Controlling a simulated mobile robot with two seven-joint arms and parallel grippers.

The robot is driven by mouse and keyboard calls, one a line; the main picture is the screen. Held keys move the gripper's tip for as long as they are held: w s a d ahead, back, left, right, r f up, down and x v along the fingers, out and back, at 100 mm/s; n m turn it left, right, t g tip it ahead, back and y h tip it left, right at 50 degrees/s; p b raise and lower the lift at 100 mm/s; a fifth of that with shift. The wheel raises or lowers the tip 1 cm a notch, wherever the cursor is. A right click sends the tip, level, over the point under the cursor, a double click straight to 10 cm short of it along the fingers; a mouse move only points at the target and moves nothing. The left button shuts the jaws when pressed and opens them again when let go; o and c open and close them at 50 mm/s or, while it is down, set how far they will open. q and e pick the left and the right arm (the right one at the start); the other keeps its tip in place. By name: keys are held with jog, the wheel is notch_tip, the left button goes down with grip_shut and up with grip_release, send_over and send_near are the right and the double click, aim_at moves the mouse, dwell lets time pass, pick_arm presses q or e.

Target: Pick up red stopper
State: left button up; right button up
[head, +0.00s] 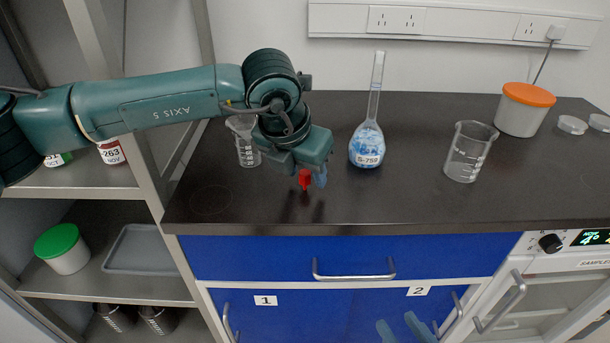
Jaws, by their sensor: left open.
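The red stopper (305,180) is small and sits low over the dark counter, directly under my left gripper (309,174). One finger of that gripper shows just right of the stopper; the other is mostly hidden. The gripper is open, and I cannot tell whether a finger touches the stopper. The top of the stopper is partly covered by the gripper. My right gripper (403,329) shows only as two separated fingertips at the bottom edge, in front of the blue cabinet door, open with nothing visible between them.
A volumetric flask (366,145) with blue contents stands right of my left gripper. A beaker (468,155) and an orange-lidded tub (524,108) stand further right. The counter (420,205) front is clear.

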pick_arm(q)
jog(key=shift+w+d+f, duration=0.1)
jog(key=shift+w+f, duration=0.05)
jog(key=shift+f, duration=0.35)
grip_shut()
